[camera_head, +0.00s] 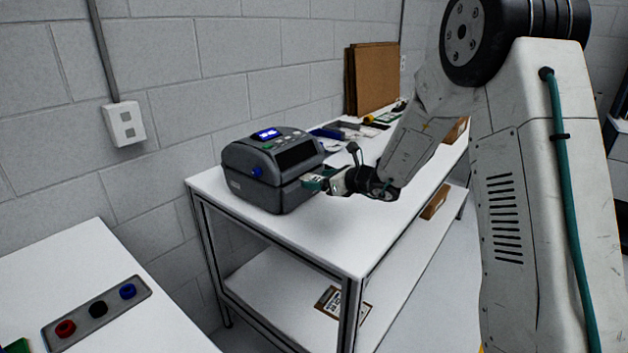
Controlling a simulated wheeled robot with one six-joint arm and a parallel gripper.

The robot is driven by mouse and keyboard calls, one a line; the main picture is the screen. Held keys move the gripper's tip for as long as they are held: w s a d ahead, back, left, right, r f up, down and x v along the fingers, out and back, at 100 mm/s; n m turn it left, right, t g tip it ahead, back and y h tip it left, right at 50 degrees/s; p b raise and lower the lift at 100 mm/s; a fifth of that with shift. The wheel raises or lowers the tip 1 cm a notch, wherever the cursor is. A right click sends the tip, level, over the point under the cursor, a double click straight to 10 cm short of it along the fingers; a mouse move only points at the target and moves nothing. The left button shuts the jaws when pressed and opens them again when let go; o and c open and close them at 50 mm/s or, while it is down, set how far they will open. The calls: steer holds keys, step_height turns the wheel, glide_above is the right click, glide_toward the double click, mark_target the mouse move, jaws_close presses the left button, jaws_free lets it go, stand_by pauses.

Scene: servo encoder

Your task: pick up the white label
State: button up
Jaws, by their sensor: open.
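A dark grey label printer (270,168) with a lit blue display stands on the white table (345,232), near its left end. My gripper (312,183) is right at the printer's front face, on its right side in the picture. It is open, with its fingers pointing left at the printer. A small pale patch shows at the fingertips, but I cannot tell whether it is the white label or part of my gripper. The gap between the fingers is too small to see clearly.
Tools and small items (345,130) lie further back on the table, before upright cardboard sheets (371,78). A nearer white table (150,310) at lower left holds a grey panel (75,328) with red, black and blue knobs. The table is clear in front of the printer.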

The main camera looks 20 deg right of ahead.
steer(key=shift+w+a, duration=0.1)
steer(key=c, duration=1.1)
steer(key=v, duration=0.5)
steer(key=a+v, duration=0.1)
steer(key=v, duration=0.5)
steer(key=s+v, duration=0.1)
steer(key=v, duration=0.4)
steer(key=shift+s+r, duration=0.15)
steer(key=shift+s, duration=0.1)
